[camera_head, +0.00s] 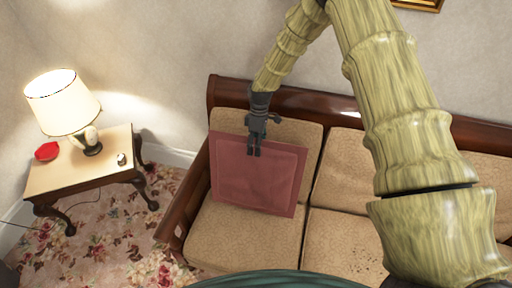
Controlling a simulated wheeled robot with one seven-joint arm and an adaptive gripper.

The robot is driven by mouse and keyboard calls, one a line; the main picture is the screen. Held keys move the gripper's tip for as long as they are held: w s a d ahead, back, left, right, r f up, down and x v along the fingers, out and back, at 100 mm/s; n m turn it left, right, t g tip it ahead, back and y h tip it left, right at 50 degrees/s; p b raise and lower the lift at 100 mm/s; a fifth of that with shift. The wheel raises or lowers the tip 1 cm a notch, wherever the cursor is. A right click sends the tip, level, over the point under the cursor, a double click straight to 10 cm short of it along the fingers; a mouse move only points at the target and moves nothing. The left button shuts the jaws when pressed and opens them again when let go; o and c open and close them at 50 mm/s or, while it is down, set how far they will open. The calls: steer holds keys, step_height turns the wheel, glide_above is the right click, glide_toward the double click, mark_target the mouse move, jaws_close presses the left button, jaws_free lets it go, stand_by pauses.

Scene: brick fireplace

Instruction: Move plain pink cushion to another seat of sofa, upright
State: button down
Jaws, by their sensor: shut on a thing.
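The plain pink cushion (256,183) stands fairly upright over the left seat of the sofa (335,245). It leans toward the tan back cushion behind it. My gripper (254,152) is shut on the cushion's top edge, near its middle. The cushion's lower edge is at or just above the left seat; I cannot tell if it touches. The sofa has a dark wooden frame and tan cushions. My arm hides part of the sofa's right side.
A side table (82,172) with a lit lamp (66,105), a red dish (47,151) and a small white item (121,158) stands left of the sofa. The visible seat area right of the pink cushion is clear. A framed picture (420,4) hangs above.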

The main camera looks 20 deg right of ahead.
steer(key=shift+c, duration=1.1)
jaws_free()
steer(key=shift+s+a+r+p+v, duration=0.1)
steer(key=shift+s+a+p+v, duration=0.15)
steer(key=shift+p+v, duration=1.05)
steer(key=shift+s+a+r+p+v, duration=0.15)
steer(key=shift+s+p+v, duration=0.35)
steer(key=shift+v, duration=1.45)
steer(key=shift+s+a+p+v, duration=0.2)
steer(key=shift+p+v, duration=0.85)
steer(key=shift+v, duration=0.55)
